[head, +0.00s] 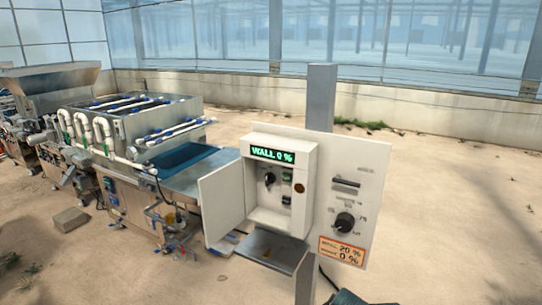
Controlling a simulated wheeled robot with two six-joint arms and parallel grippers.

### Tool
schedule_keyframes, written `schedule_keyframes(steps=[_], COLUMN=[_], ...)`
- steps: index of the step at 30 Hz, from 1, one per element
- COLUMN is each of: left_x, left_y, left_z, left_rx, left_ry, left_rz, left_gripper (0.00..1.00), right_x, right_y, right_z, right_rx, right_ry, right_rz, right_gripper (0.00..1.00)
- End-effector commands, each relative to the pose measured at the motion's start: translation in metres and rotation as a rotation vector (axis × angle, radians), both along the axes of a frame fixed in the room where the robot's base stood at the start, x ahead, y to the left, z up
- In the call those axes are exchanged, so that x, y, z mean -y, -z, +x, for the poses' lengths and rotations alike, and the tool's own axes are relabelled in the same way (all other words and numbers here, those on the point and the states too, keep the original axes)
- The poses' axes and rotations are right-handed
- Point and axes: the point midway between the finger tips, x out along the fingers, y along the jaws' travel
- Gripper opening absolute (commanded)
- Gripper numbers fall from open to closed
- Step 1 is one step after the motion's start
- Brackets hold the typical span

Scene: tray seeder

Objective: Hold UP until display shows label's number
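A white control box (282,215) is mounted on a pale panel (372,180) on a grey post. Its door (222,203) hangs open to the left. The green display (272,155) reads "WALL 0 %". Below it are a dark knob (269,179), two small dark buttons, upper (288,177) and lower (286,199), and a dark round button (299,188). I cannot read which one is UP. An orange-edged label (342,251) low on the panel appears to read 20 % on its upper line and 0 % on its lower line. Neither gripper shows.
A second dark knob (344,222) sits on the panel's right part. A grey shelf (270,250) juts out below the box. The seeding machine (130,125) with white pipes stands behind at left. A brick-like block (70,220) lies on the sandy floor.

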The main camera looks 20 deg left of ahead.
Motion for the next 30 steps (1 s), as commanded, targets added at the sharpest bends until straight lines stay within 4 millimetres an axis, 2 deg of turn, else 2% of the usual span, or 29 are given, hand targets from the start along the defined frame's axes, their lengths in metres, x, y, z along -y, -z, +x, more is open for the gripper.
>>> schedule_keyframes(steps=[2,16,30], left_x=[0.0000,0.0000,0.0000], left_y=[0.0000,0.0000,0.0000], left_z=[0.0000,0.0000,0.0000], left_rx=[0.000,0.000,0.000], left_ry=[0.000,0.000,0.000], left_rz=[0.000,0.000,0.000], left_gripper=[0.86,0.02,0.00], right_x=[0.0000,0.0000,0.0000], right_y=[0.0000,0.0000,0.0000], right_z=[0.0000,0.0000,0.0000], right_rx=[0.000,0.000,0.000], right_ry=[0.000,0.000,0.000], right_rz=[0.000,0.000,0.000], right_gripper=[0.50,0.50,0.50])
